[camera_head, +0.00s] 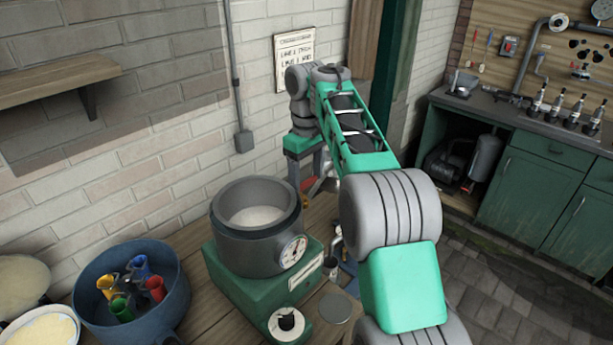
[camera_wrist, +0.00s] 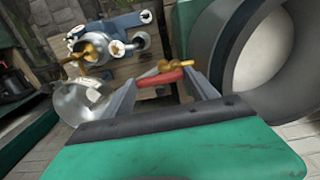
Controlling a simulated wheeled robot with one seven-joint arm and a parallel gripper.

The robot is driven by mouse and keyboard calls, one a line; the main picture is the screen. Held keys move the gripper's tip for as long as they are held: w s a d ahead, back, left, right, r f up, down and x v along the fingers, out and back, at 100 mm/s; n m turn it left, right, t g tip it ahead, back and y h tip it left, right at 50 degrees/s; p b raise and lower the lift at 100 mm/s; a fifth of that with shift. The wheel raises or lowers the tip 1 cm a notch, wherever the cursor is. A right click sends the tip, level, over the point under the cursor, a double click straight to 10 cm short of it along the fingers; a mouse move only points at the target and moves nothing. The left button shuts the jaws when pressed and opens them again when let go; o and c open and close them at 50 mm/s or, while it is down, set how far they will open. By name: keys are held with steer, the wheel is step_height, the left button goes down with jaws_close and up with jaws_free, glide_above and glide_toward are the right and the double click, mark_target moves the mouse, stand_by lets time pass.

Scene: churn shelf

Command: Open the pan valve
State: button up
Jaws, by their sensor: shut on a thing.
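The grey round pan (camera_head: 243,247) sits on a green base unit, with a dial on its side and pale contents inside. In the wrist view the pan (camera_wrist: 212,45) fills the right side. The pan valve has a red handle (camera_wrist: 160,78) and a brass-coloured part behind it. My gripper (camera_wrist: 160,84) is shut on the red handle, which lies across between its two fingers. In the head view my gripper is beside the pan's right side, low behind my arm, and its fingertips are mostly hidden there.
A blue machine with brass fittings (camera_wrist: 105,45) and a clear rounded vessel (camera_wrist: 80,106) stand near the gripper. A blue tub (camera_head: 170,300) with coloured cups is left of the pan. The brick wall and a wall conduit (camera_head: 236,80) are close behind.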

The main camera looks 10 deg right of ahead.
mark_target(307, 181)
steer(key=o, duration=1.4)
steer(key=shift+c, duration=0.2)
steer(key=shift+r, duration=0.1)
step_height(307, 181, up, 8)
steer(key=p, duration=0.7)
steer(key=shift+f, duration=0.2)
steer(key=s+a+r+m+t, duration=0.2)
steer(key=s+m, duration=0.1)
steer(key=s, duration=0.9)
steer(key=s+d+f+m+t, duration=0.1)
steer(key=s+f+m, duration=0.1)
steer(key=s+f, duration=0.3)
steer(key=s+f+m+t+b, duration=0.1)
steer(key=s+f, duration=0.3)
steer(key=s, duration=0.5)
steer(key=shift+d+f+m+t, duration=0.3)
steer(key=shift+d+f+m, duration=0.05)
steer(key=shift+m, duration=0.15)
